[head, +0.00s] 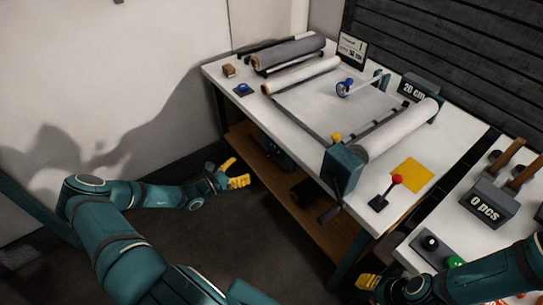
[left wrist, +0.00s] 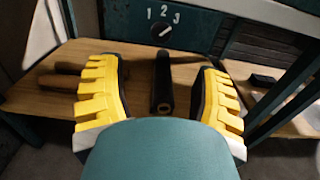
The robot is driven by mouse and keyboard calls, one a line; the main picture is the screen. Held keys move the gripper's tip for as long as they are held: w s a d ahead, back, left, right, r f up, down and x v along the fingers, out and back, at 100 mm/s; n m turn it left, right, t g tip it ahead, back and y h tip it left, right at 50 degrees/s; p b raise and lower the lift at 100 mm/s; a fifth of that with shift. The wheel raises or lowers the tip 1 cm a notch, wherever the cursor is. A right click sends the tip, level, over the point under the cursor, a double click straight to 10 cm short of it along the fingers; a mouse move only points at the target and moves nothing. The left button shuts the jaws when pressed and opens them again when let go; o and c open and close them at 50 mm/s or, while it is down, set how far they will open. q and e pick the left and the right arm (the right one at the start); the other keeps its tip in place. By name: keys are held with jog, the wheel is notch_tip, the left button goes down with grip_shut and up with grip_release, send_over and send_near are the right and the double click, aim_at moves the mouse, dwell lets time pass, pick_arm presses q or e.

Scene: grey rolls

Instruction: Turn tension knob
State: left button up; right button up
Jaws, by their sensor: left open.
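A dial with a dark round knob (left wrist: 162,31) and the numbers 1, 2 and 3 above it shows in the left wrist view, on a dark teal box (left wrist: 225,38) under the table. The knob's white mark points to the upper right. In the head view the box (head: 277,149) is partly hidden under the tabletop and its dial cannot be made out. My left gripper (head: 237,173) is open and empty, beside the table's near left side; its yellow fingers (left wrist: 157,72) are apart from the knob. My right gripper (head: 367,283) is at the lower right, its opening unclear.
The white worktable (head: 300,120) carries several rolls, a yellow-topped teal crank box (head: 343,170) and a red-tipped lever (head: 397,180). A dark cylinder (left wrist: 163,85) lies on the wooden shelf (left wrist: 50,68) between my fingers' lines. The floor left of the table is free.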

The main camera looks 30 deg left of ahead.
aim_at(268, 156)
pick_arm(q)
jog(key=b+x, duration=0.2)
jog(key=x, duration=1)
jog(key=shift+w+d, duration=0.1)
jog(key=shift+d, duration=0.05)
grip_shut()
